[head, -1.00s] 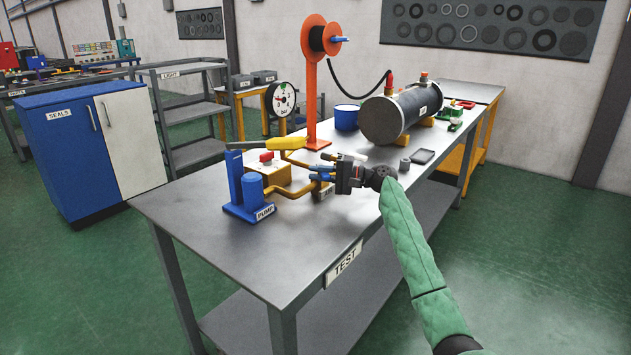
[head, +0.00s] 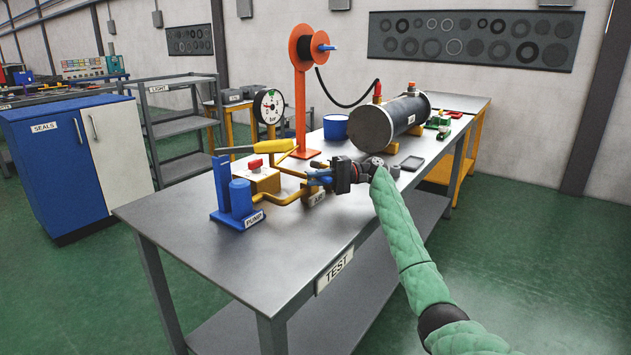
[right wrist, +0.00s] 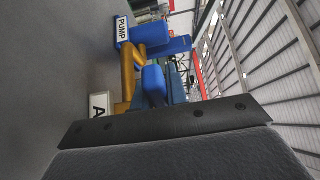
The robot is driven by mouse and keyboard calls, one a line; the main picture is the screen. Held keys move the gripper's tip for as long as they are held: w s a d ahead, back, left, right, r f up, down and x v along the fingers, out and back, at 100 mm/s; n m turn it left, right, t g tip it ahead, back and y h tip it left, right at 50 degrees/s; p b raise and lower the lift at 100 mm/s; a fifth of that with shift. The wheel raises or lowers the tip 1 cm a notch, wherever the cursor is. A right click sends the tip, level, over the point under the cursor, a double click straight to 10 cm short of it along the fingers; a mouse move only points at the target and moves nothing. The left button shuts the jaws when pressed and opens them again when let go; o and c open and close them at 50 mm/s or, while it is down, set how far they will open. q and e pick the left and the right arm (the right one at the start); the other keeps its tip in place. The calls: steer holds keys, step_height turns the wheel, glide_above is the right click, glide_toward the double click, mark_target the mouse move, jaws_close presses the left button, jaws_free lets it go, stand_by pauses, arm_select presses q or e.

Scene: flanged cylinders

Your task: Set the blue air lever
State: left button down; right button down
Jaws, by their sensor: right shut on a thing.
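The blue air lever (right wrist: 153,85) shows in the right wrist view just past the dark gripper body. In the head view it is a small blue piece, mostly covered by the gripper, above the AIR label (head: 317,198) on the bench. My right gripper (head: 324,178) reaches in from the right and is shut on the blue lever. Its fingertips are small and hard to separate from the lever in both views. The lever's exact angle is hard to tell. My left gripper is in neither view.
The blue pump (head: 240,197) and a yellow-handled lever (head: 273,146) stand left of the gripper, with yellow pipes between. A gauge (head: 269,106), an orange reel stand (head: 301,95) and a grey cylinder (head: 385,122) are behind. The bench front (head: 240,265) is clear.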

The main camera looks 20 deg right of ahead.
stand_by(0.3)
steer(key=c, duration=1.4)
jaws_free()
steer(key=d, duration=0.7)
steer(key=shift+d+b, duration=0.35)
steer(key=shift+d, duration=0.05)
steer(key=shift+s, duration=0.1)
